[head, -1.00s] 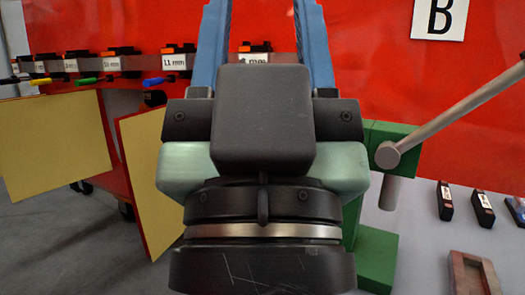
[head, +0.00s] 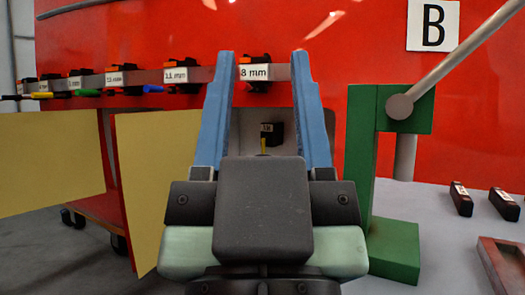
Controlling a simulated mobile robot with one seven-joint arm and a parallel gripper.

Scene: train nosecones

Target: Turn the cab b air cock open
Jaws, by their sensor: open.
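A "B" sign (head: 433,25) is fixed on the red cab front (head: 400,62) at the upper right. A small black fitting (head: 273,132) with a label and a thin yellow lever (head: 263,145) shows in a pale recess between my fingers. It looks like the cab B air cock; its lever seems upright, and its lower part is hidden behind my gripper body. My gripper (head: 264,62) has two blue fingers spread wide apart and pointing up in the picture. It is open and empty, and I see no contact with the fitting.
A green stand (head: 398,245) with a long grey lever (head: 458,63) is just right of my gripper. Labelled tool holders (head: 180,75) line the rail at left, above yellow panels (head: 150,170). Black blocks (head: 461,199) and a brown tray (head: 505,270) lie on the grey table at right.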

